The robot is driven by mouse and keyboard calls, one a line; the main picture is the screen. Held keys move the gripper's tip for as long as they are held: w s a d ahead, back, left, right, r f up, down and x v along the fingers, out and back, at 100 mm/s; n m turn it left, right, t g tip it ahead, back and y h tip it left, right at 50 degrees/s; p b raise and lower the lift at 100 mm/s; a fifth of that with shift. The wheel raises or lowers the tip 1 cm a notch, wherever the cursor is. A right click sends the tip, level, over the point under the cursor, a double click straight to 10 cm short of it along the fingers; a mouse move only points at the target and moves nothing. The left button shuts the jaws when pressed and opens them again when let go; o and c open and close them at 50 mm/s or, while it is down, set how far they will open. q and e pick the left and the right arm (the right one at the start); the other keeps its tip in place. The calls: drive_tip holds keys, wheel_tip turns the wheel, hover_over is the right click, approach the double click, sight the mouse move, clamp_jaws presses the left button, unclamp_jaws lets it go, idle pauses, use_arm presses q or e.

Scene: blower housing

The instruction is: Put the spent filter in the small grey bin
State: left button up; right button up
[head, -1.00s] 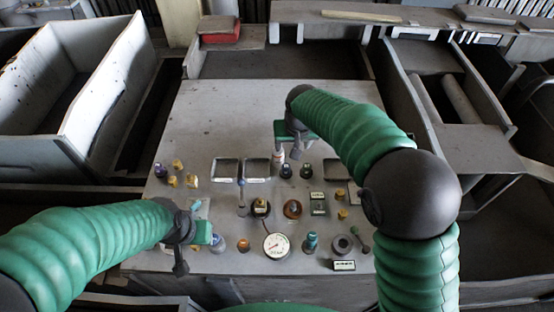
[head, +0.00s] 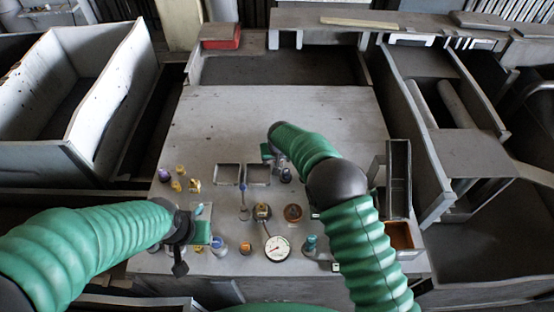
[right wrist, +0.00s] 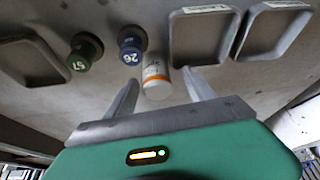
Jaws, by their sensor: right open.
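A white cylinder with an orange band (right wrist: 156,78), which looks like the filter, is just beyond and between the open fingertips of my right gripper (right wrist: 160,95). The fingers do not grip it. In the head view my right gripper (head: 279,164) is low over the panel, right of two shallow grey trays (head: 227,174); I cannot pick out the cylinder there.
Two round knobs (right wrist: 131,45) stand beside the cylinder, with a tray (right wrist: 30,62) past them. An orange-brown open box (head: 402,236) is at the panel's right. A gauge (head: 277,248) and several small fittings crowd the front. The panel's back half (head: 285,115) is clear.

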drive_tip(key=shift+w+f, duration=0.3)
drive_tip(key=shift+f, duration=0.25)
drive_tip(key=shift+w+d+f, duration=0.2)
drive_tip(key=shift+f, duration=0.05)
drive_tip(key=shift+s+d+r, duration=0.1)
drive_tip(key=c, duration=0.5)
clamp_jaws()
